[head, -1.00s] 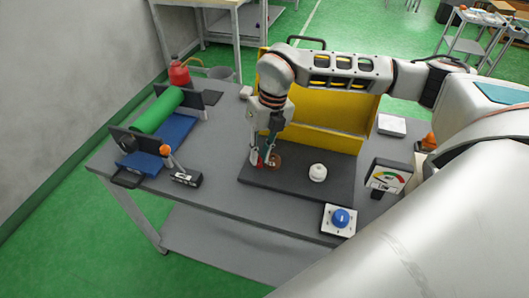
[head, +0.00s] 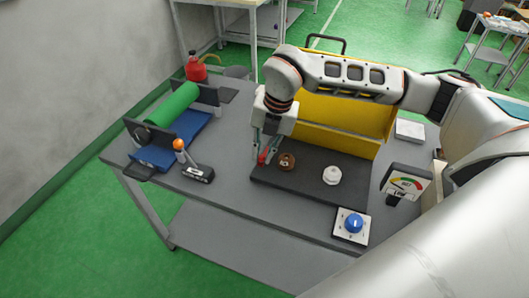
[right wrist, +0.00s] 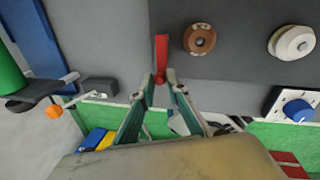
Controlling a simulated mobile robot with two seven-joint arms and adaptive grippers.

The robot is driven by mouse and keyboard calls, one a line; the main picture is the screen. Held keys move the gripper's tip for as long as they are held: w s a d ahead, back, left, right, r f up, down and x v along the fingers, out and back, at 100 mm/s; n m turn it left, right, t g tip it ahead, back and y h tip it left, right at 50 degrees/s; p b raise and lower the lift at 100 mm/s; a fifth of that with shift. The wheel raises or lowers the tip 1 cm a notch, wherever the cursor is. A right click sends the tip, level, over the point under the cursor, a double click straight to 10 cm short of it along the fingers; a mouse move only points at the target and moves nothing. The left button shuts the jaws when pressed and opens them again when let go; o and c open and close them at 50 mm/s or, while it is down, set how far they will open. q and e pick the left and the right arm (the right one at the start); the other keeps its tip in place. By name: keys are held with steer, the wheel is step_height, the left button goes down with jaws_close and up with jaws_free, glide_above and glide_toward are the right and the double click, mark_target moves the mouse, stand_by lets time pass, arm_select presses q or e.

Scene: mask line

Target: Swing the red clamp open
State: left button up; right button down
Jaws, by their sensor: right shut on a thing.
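The red clamp (right wrist: 161,55) is a narrow red bar near the left edge of the dark board. In the right wrist view it stands out beyond my fingertips, left of a brown ring-shaped part (right wrist: 199,39). In the head view only a small bit of the red clamp (head: 264,156) shows between the fingers. My right gripper (head: 262,157) points down at the board's left end and is shut on the clamp; it also shows in the right wrist view (right wrist: 160,79). My left gripper is out of view.
A white round knob (head: 332,175) stands on the dark board (head: 310,187), with a yellow panel (head: 345,139) behind. An orange-tipped lever (head: 179,144) and green roller (head: 172,104) are left.

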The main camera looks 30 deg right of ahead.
steer(key=shift+w+r, duration=0.1)
steer(key=c, duration=2)
jaws_free()
steer(key=r, duration=0.4)
steer(key=s+d+r, duration=0.1)
steer(key=r, duration=0.6)
steer(key=shift+s+d+r, duration=0.3)
steer(key=shift+d+r, duration=0.05)
steer(key=shift+d, duration=0.05)
